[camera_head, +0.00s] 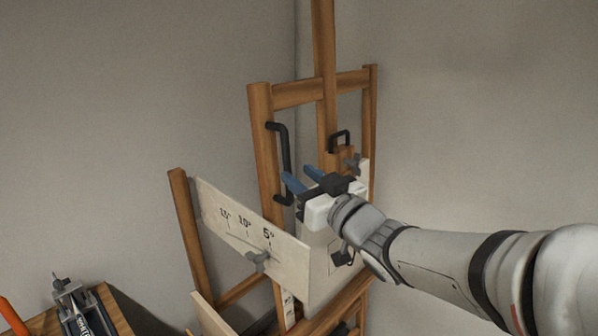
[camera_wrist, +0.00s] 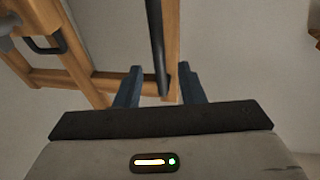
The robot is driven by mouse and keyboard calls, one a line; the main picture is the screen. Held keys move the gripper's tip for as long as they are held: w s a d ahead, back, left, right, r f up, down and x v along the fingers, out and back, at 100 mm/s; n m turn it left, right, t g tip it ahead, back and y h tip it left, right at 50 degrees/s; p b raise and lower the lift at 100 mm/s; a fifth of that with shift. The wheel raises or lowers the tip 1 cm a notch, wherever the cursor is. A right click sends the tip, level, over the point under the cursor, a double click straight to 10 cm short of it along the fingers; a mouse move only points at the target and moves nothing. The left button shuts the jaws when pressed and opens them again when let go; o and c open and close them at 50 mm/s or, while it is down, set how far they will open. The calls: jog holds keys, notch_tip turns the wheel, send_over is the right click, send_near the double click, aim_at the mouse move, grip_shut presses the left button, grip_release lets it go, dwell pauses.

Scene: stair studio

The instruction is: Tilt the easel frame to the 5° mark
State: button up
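The wooden easel frame (camera_head: 262,150) stands in the corner and carries a black bar handle (camera_head: 286,150) on its left upright. In the wrist view the handle (camera_wrist: 156,45) runs down between the blue fingers. A pale side panel (camera_head: 215,205) bears the marks 15°, 10° and 5° (camera_head: 268,234), with a grey wing knob (camera_head: 257,261) below the 5° mark. My gripper (camera_head: 303,178) is open near the lower part of the handle. In the wrist view the gripper (camera_wrist: 159,84) has a gap on both sides of the handle; contact cannot be seen.
A second, smaller black handle (camera_head: 340,139) and another wing knob (camera_head: 353,162) sit at the easel's centre mast. A wooden bench (camera_head: 114,311) with a metal clamp-like tool (camera_head: 82,304) is at the lower left. Walls stand close behind the easel.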

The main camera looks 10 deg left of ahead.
jog(key=shift+v, duration=1.1)
jog(key=s+d+f+m+g+h, duration=0.1)
jog(key=d+f+m+h, duration=0.4)
jog(key=d, duration=0.3)
jog(key=d+f+m+g+h, duration=0.2)
jog(key=d+f+h, duration=0.45)
jog(key=d, duration=0.25)
jog(key=s+d+f+m+g, duration=0.1)
jog(key=s+f+g, duration=0.2)
jog(key=s, duration=0.4)
jog(key=s+d+f+g+h, duration=0.1)
jog(key=s+d+f+g, duration=0.1)
jog(key=s, duration=0.6)
jog(key=f+g, duration=0.1)
jog(key=g, duration=0.1)
jog(key=shift+f+m+g, duration=0.25)
jog(key=shift+m+g, duration=0.15)
jog(key=shift+d+h, duration=0.1)
jog(key=shift+h, duration=0.15)
